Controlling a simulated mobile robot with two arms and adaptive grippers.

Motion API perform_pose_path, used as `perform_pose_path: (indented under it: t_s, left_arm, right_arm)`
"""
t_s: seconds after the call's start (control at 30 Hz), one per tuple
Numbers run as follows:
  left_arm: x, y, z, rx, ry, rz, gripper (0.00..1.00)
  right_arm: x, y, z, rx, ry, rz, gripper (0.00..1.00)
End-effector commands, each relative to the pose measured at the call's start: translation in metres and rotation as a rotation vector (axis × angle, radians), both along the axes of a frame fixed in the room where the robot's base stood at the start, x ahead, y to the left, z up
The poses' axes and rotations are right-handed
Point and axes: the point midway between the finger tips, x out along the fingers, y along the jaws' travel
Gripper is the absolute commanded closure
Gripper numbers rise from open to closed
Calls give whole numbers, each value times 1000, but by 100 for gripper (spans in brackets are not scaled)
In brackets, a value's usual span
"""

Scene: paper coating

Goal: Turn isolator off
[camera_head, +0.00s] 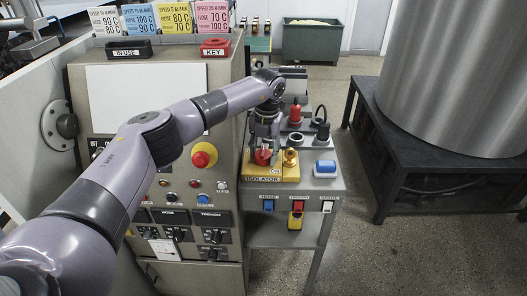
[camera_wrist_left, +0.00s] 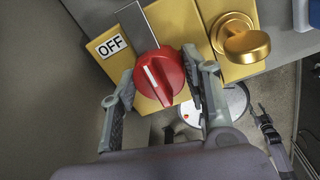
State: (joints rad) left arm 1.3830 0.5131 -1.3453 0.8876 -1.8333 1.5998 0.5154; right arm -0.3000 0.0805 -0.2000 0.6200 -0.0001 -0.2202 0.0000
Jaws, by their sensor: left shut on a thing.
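The isolator is a yellow box (camera_head: 287,174) on the small metal table, with a red rotary knob (camera_head: 263,157). In the left wrist view the red knob (camera_wrist_left: 159,77) has a white line pointing to the upper left, a little to the right of the OFF label (camera_wrist_left: 112,46). My left gripper (camera_head: 263,148) reaches down from above with its fingers on both sides of the knob. It is shut on the knob; the fingers also show in the left wrist view (camera_wrist_left: 160,90). The right gripper does not show in the head view.
A brass knob (camera_head: 290,158) sits close beside the red knob on the isolator. The control panel with a red emergency button (camera_head: 204,155) is at left.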

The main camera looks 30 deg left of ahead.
Motion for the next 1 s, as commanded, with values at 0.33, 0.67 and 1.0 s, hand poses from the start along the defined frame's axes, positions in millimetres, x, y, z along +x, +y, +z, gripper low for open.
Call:
perform_pose_path:
  t_s: [0.33,0.67,1.0]
  left_arm:
    - [1,0,1,1,-3,75,100]
    - [1,1,1,1,-4,81,100]
    - [1,0,1,0,-2,78,38]
  right_arm:
    - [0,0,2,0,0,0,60]
    - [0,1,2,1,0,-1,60]
    - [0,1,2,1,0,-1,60]
